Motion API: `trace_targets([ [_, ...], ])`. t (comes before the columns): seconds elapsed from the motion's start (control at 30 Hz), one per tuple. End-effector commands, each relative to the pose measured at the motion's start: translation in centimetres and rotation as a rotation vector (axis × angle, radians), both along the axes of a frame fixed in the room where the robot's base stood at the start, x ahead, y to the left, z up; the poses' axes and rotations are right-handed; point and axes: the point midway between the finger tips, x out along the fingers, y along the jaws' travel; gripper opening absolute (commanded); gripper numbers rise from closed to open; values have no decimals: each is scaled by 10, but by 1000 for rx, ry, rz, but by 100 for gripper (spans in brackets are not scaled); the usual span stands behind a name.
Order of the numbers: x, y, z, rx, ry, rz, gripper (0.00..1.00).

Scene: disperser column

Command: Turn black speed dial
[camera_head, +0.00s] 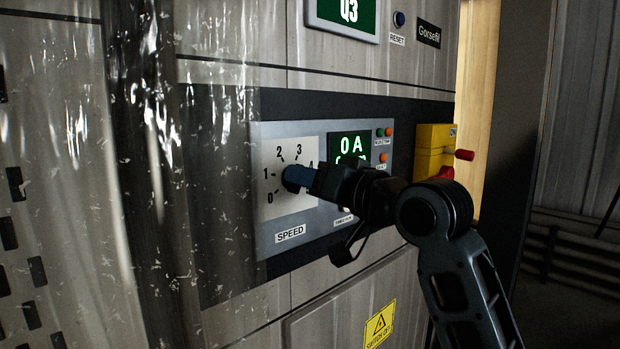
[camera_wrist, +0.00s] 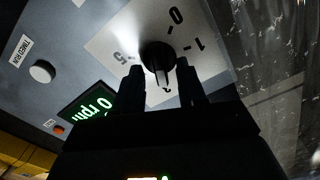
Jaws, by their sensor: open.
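The black speed dial (camera_wrist: 157,57) sits on a white scale plate marked with numbers, on a grey panel (camera_head: 290,235) labelled SPEED. My gripper (camera_wrist: 162,82) is open, with one finger on each side of the dial in the wrist view. I cannot tell whether the fingers touch it. In the head view my gripper (camera_head: 300,178) reaches in from the right and covers part of the dial (camera_head: 291,180) and the right side of the scale. In the wrist view the dial's pointer lies near the 2. The display (camera_wrist: 90,107) reads 0 rpm there.
A white button (camera_wrist: 41,71) is beside the display. Small green and orange lamps (camera_head: 383,157) sit at the panel's right. A yellow switch box (camera_head: 432,150) with a red handle stands right of the panel. Clear plastic sheeting (camera_head: 150,100) hangs at the left.

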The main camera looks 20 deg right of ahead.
Motion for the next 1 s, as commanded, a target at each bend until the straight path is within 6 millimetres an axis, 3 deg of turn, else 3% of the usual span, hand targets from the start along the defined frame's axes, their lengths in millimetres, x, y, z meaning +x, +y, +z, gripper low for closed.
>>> trace_targets([
  [0.1,0,0,0,0,0,0,39],
  [0.5,0,0,0,0,0,0,1],
  [1.0,0,0,-1,-45,-15,0,0],
])
